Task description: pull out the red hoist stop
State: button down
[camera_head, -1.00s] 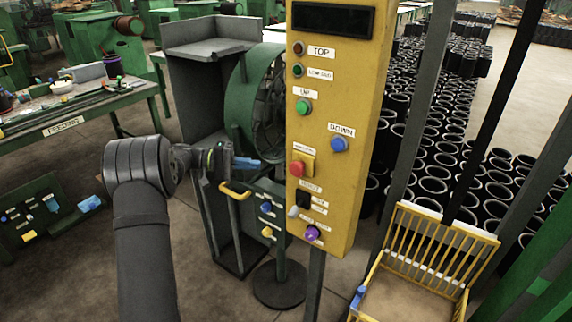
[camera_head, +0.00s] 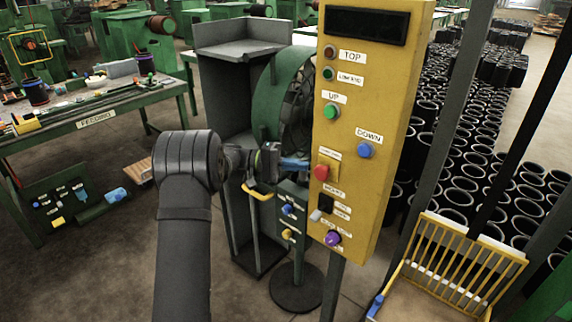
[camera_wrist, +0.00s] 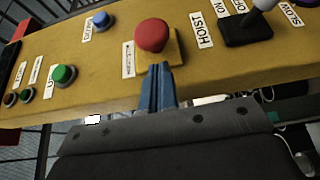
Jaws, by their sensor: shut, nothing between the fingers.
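The red hoist stop (camera_head: 321,172) is a round mushroom button on a yellow square base, on the front of the yellow control panel (camera_head: 373,95). In the wrist view the red button (camera_wrist: 152,35) stands out at the upper middle, with the label HOIST to its right. My gripper (camera_head: 307,164) is shut and empty, its blue fingers close beside the button's left side. In the wrist view the shut fingertips (camera_wrist: 158,68) overlap the button's yellow base, just below the red cap. I cannot tell whether they touch it.
The panel also carries a green UP button (camera_head: 331,111), a blue DOWN button (camera_head: 366,150), a black switch (camera_head: 325,203) and a purple knob (camera_head: 333,238). A green machine (camera_head: 273,95) stands behind my gripper. A yellow rack (camera_head: 457,262) stands at lower right.

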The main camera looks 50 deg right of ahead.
jog(key=shift+x, duration=1.85)
jog(key=shift+a, duration=1)
jog(key=shift+f, duration=0.1)
send_near(311, 167)
jog(key=a, duration=0.1)
jog(key=s+a+r, duration=0.1)
jog(key=a, duration=0.1)
jog(key=a+r, duration=0.1)
jog(key=shift+s+a+r, duration=0.1)
jog(key=shift+s+a, duration=0.25)
jog(key=shift+s, duration=0.1)
